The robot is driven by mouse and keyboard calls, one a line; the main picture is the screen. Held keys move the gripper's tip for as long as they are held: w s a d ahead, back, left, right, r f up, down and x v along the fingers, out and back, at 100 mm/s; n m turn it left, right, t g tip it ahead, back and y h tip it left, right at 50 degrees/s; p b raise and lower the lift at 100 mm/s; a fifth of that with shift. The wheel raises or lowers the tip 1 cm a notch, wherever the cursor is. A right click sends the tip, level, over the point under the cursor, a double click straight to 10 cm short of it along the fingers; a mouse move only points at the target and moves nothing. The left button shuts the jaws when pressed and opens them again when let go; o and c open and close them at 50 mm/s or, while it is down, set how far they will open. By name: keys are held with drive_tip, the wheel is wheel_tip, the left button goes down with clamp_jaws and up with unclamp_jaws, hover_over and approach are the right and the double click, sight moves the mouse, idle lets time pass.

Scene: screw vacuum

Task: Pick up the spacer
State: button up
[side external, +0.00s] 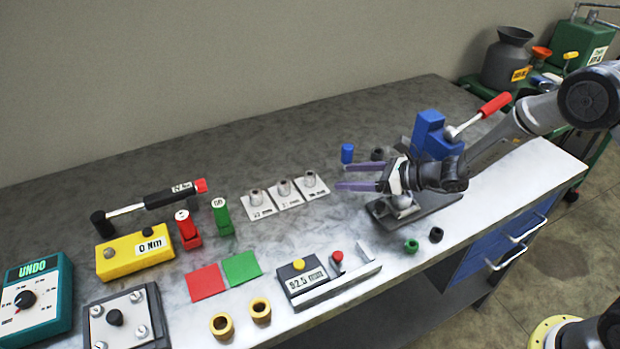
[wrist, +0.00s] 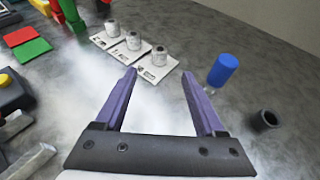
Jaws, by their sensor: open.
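No part is labelled as the spacer, so I cannot tell which one it is. Three grey metal cylinders stand on white labelled plates: left (side external: 257,197), middle (side external: 284,187) and right (side external: 310,178). The right one also shows in the wrist view (wrist: 159,56), just beyond the fingertips. A blue cylinder (side external: 347,153) and a black hollow cylinder (side external: 377,154) stand behind my gripper; in the wrist view the blue (wrist: 223,70) and black (wrist: 264,121) ones are right of the fingers. My gripper (side external: 346,177) is open and empty, its purple fingers (wrist: 158,72) pointing toward the plates.
A blue press with a red-handled lever (side external: 430,133) stands behind my wrist. A green ring (side external: 411,246) and a black ring (side external: 436,235) lie near the front edge. Two yellow rings (side external: 221,325), a grey box (side external: 305,280) and a yellow box (side external: 135,252) stand left.

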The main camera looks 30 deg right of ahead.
sight(310, 173)
drive_tip(key=x, duration=1.1)
drive_tip(key=shift+w+a, duration=0.25)
drive_tip(key=shift+r, duration=0.1)
clamp_jaws()
